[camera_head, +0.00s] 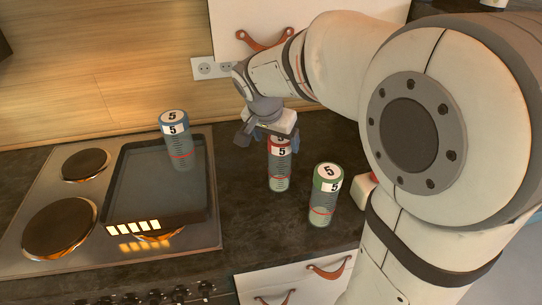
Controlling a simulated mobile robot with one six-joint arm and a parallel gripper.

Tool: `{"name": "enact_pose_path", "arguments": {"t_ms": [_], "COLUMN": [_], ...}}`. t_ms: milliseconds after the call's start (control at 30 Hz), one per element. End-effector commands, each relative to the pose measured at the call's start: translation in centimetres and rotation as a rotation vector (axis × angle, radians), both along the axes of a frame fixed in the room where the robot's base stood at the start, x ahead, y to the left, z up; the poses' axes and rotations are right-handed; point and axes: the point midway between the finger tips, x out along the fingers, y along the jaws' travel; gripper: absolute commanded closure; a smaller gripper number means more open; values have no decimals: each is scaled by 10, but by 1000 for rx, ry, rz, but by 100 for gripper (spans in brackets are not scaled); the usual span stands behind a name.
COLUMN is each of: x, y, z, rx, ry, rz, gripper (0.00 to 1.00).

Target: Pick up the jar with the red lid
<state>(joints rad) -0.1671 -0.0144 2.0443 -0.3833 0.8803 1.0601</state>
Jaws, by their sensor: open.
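The jar with the red lid (279,173) stands upright on the dark counter, right of the stove. It has a "5" label and pale contents low inside. My gripper (262,139) is above and slightly left of its top, with the jaws open. The gripper hides part of the red lid. I cannot tell whether the fingers touch the jar.
A green-lidded jar (324,195) stands close by at the front right. A blue-lidded jar (177,141) stands in the dark tray (124,190) on the stove (40,232). A small red and white object (367,190) is partly hidden by my arm. The wooden wall (110,75) is behind.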

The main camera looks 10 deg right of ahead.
Motion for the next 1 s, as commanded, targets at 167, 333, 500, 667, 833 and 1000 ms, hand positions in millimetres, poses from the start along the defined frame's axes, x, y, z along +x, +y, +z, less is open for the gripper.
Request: {"name": "enact_pose_path", "arguments": {"t_ms": [167, 333, 500, 667, 833, 1000], "x": [6, 16, 20, 21, 20, 20], "y": [-8, -18, -20, -20, -20, -20], "z": [-17, -40, -54, -55, -55, -55], "rx": [1, 1, 1, 2, 2, 2], "ry": [5, 6, 3, 1, 1, 1], "rz": [-2, 0, 3, 4, 4, 4], "gripper": [19, 19, 19, 19, 27, 41]}}
